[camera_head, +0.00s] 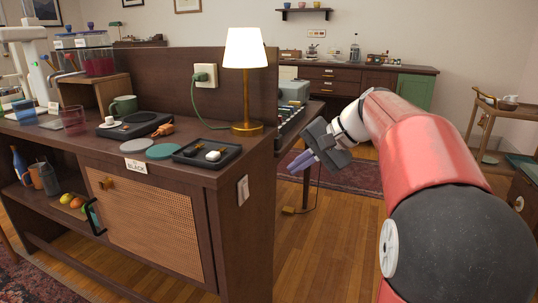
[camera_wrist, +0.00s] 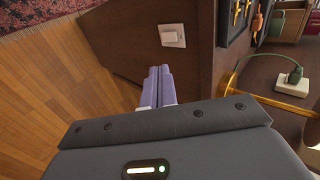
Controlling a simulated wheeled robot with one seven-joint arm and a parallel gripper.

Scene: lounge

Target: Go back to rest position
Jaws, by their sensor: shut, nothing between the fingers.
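My gripper (camera_head: 301,162) is at the end of my raised red and black arm, in the open space just right of the wooden cabinet (camera_head: 229,225). Its purple fingers also show in the wrist view (camera_wrist: 159,86). They are together with nothing between them. In the wrist view the fingers point along the cabinet's dark side panel, near a white wall switch (camera_wrist: 173,36). The fingers look apart from the panel, though the exact gap is hard to tell.
A lit lamp (camera_head: 246,85) and a black tray (camera_head: 207,153) stand near the cabinet top's right end. The switch also shows in the head view (camera_head: 243,190). Wooden floor (camera_head: 335,240) is open below my gripper. A trolley (camera_head: 490,125) stands at the far right.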

